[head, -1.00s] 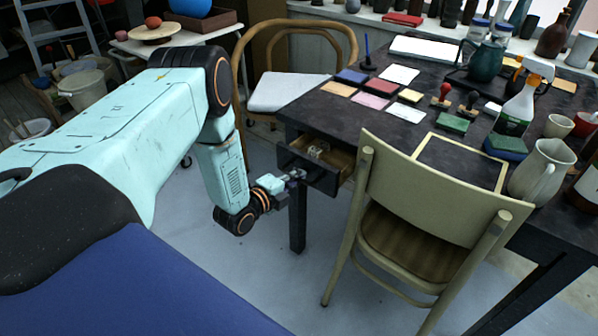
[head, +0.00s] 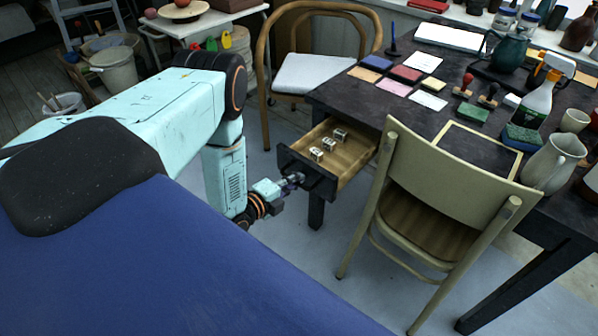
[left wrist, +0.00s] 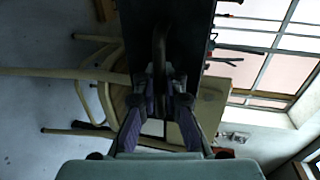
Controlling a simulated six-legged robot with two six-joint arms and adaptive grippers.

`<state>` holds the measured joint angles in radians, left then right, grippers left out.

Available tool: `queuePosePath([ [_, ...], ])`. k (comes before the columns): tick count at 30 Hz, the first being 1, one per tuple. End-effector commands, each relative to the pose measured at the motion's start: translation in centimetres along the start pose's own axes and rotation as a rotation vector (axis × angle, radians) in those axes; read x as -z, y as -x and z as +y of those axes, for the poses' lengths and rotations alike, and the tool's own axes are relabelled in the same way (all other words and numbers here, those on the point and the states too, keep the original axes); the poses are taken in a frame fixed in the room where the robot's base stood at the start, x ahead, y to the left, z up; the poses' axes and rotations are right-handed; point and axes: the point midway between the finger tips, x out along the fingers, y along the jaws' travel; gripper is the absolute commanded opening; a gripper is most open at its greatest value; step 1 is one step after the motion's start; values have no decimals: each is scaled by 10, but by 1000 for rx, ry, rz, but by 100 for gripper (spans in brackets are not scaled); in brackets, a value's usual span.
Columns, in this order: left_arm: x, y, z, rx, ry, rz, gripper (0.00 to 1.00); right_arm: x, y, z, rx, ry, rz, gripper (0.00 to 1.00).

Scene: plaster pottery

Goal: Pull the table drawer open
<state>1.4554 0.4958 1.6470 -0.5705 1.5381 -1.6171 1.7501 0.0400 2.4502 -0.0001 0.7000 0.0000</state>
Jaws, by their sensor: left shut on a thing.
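The table drawer (head: 352,160) stands well out from the dark table (head: 350,100), its light wooden inside showing. Its dark front (head: 318,183) faces my left arm. My left gripper (head: 296,179) is at the drawer front, shut on the handle. In the left wrist view both fingers (left wrist: 160,90) close around the dark curved handle (left wrist: 159,42), with the dark drawer front (left wrist: 190,30) behind it. The exact finger contact is dim. My right gripper is not in view.
Three small pale blocks (head: 329,144) lie in the drawer. A cream chair (head: 440,175) stands close to the drawer's right. A bentwood chair (head: 302,75) stands behind it to the left. Bare grey floor (head: 290,235) lies in front of the drawer.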

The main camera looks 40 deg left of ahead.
Motion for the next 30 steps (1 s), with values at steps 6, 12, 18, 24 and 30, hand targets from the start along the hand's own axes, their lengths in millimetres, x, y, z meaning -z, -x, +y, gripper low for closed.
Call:
queuePosePath([
  [6, 1, 5, -1, 5, -1, 3, 0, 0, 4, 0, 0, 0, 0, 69],
  [12, 0, 5, -1, 7, -1, 3, 0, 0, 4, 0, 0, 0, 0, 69],
  [18, 0, 5, -1, 7, -1, 2, 8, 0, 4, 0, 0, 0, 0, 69],
  [24, 0, 6, 0, 5, -1, 1, 18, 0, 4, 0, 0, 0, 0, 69],
  [30, 0, 7, 1, 3, -1, 0, 18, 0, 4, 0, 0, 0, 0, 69],
])
